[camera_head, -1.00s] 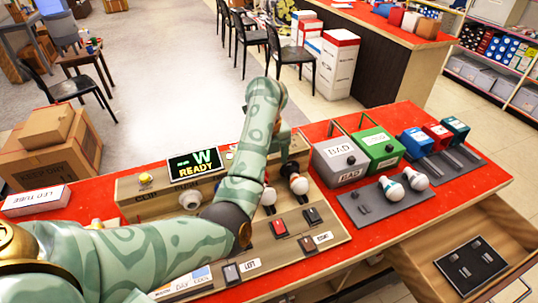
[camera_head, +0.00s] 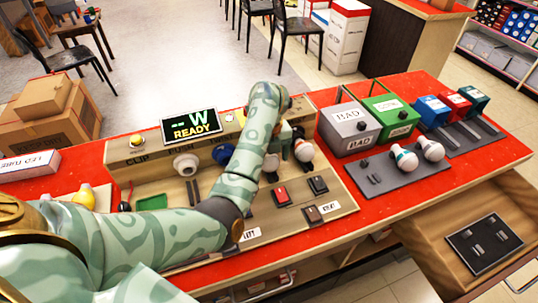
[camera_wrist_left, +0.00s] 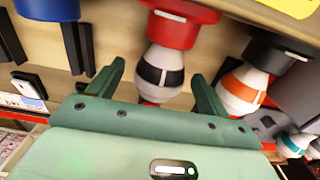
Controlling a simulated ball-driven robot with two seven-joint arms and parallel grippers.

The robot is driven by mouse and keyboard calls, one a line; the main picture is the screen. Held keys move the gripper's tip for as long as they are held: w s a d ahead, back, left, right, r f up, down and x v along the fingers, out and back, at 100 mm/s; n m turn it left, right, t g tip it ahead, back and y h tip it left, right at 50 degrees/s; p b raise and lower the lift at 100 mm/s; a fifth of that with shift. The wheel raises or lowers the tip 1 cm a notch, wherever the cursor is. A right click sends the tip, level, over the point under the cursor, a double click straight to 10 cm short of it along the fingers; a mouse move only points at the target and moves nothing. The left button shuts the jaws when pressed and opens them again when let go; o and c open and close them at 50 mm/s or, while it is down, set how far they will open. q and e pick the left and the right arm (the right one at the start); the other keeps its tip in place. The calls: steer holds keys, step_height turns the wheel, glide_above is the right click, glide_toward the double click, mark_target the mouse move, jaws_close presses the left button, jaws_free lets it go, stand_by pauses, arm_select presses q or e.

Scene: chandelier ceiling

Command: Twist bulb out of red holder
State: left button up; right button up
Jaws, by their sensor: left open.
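The red holder (camera_wrist_left: 185,25) shows at the top of my left wrist view, with a white bulb with a black band (camera_wrist_left: 160,75) seated in it. My left gripper (camera_wrist_left: 157,75) is open, with one finger on each side of this bulb. I see gaps between the fingers and the bulb. In the head view the left gripper (camera_head: 286,132) is over the tester board, and my arm hides the red holder. Part of the white bulb (camera_head: 270,165) shows just below the gripper. My right gripper is not in view.
An orange-banded bulb (camera_wrist_left: 243,88) in a black holder (camera_wrist_left: 283,48) is close on the right. The tester display (camera_head: 191,129) reads READY. A grey BAD box (camera_head: 349,128), a green box (camera_head: 388,117) and a rack (camera_head: 398,176) with two bulbs stand to the right.

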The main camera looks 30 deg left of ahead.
arm_select(q)
steer(key=c, duration=1.1)
steer(key=shift+o, duration=0.2)
steer(key=shift+s+t+h+b, duration=0.15)
steer(key=shift+t+h+b, duration=0.25)
steer(key=shift+t+h, duration=0.3)
steer(key=shift+f+t+h, duration=0.1)
steer(key=shift+t+h, duration=0.2)
steer(key=shift+s+a+t+h+b, duration=0.2)
steer(key=shift+t+h+b, duration=0.5)
steer(key=shift+t+b, duration=0.25)
stand_by(0.3)
